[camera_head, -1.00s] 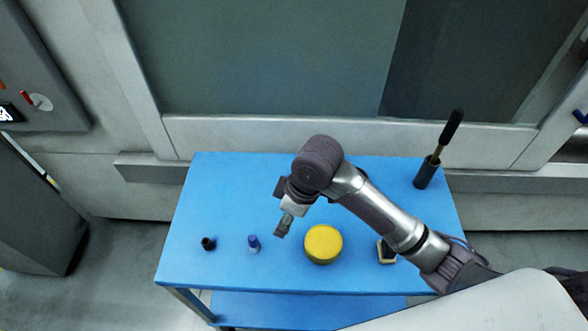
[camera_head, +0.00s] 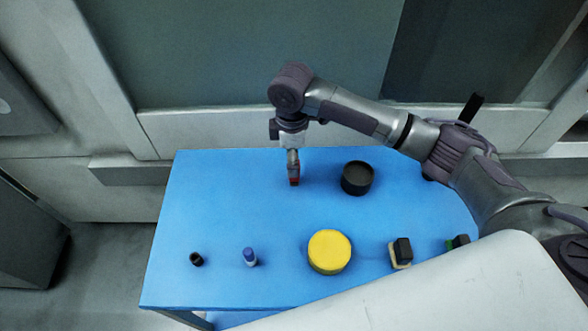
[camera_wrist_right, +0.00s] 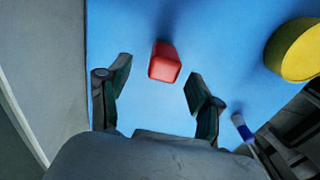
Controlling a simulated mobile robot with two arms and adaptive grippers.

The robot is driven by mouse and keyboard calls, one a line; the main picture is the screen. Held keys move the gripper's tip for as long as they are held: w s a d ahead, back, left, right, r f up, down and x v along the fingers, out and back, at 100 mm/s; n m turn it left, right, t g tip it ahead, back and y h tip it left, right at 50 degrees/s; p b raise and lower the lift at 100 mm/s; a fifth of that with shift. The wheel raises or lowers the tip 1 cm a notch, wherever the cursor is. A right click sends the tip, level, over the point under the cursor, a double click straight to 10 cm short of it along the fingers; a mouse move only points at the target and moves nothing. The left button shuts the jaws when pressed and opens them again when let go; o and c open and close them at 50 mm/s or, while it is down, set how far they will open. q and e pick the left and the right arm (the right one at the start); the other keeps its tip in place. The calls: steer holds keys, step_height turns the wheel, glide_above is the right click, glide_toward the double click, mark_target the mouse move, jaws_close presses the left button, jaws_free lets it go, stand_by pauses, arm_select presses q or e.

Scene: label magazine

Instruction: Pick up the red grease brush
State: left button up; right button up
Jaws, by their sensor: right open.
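The red grease brush shows in the right wrist view as a small red block (camera_wrist_right: 164,64) on the blue table top, ahead of and between the fingers. In the head view only a bit of red (camera_head: 294,181) shows at the fingertips; the rest is hidden. My right gripper (camera_head: 293,170) points down over the back middle of the table. In the wrist view the right gripper (camera_wrist_right: 160,80) is open, with a finger on each side of the red block and no contact visible. My left gripper is not in view.
On the blue table (camera_head: 220,205) stand a black round tin (camera_head: 357,180) right of the gripper, a yellow round tin (camera_head: 329,252), a blue-capped bottle (camera_head: 249,257), a small black cylinder (camera_head: 196,259) and a black-and-cream block (camera_head: 401,253). The back left is clear.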

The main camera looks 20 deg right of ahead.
steer(key=shift+f, duration=0.6)
steer(key=f, duration=0.1)
steer(key=f+p, duration=0.1)
steer(key=f, duration=0.2)
steer(key=shift+s+d+f+p, duration=0.2)
steer(key=shift+s+p, duration=0.05)
steer(key=shift+p, duration=0.05)
steer(key=shift+f, duration=0.25)
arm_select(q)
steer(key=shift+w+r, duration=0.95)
arm_select(e)
steer(key=shift+f, duration=0.1)
steer(key=shift+c, duration=0.3)
jaws_close()
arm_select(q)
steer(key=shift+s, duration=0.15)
